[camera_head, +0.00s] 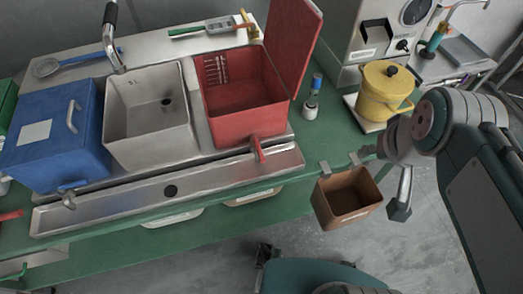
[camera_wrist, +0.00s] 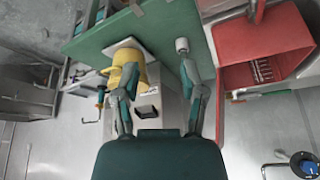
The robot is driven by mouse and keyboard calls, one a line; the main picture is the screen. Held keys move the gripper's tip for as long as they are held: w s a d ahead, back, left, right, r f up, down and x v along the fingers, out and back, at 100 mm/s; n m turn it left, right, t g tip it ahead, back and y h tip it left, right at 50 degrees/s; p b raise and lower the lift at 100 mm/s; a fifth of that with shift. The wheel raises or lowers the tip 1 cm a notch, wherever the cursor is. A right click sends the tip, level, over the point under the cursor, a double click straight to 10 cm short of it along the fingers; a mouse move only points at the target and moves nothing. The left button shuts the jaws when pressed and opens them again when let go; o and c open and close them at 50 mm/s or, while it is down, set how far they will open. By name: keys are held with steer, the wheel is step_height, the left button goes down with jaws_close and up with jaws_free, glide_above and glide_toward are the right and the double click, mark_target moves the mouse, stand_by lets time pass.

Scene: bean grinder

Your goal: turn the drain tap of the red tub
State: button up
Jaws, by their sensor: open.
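The red tub (camera_head: 235,131) stands open in the steel sink top, right of the grey tub. Its drain tap (camera_head: 257,148) has a red lever at the lower front wall, above the steel trough (camera_head: 171,215). In the wrist view the red tub (camera_wrist: 283,50) is at the right, with the red tap lever (camera_wrist: 260,12) near the top edge. My gripper (camera_wrist: 158,68) is open and empty, its two fingers wide apart. It is clear of the tub and tap.
The red lid (camera_head: 292,45) stands raised at the tub's right. A small bottle (camera_head: 311,104) and a yellow pot (camera_head: 383,92) are farther right. A brown bin (camera_head: 347,197) hangs on the green bench's front edge. A blue tub (camera_head: 50,135) is at left. Floor in front is partly clear.

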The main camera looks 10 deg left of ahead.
steer(key=w+a+f+n+g+y, duration=0.1)
steer(key=w+a+f+n+g, duration=0.15)
steer(key=w+a, duration=0.5)
steer(key=n+g, duration=0.3)
glide_toward(262, 156)
steer(key=shift+m, duration=0.25)
steer(key=f, duration=0.3)
steer(key=a+f, duration=0.1)
steer(key=f, duration=0.5)
steer(key=shift+s+a, duration=0.25)
steer(key=shift+s, duration=0.05)
steer(key=shift+r, duration=0.1)
jaws_close()
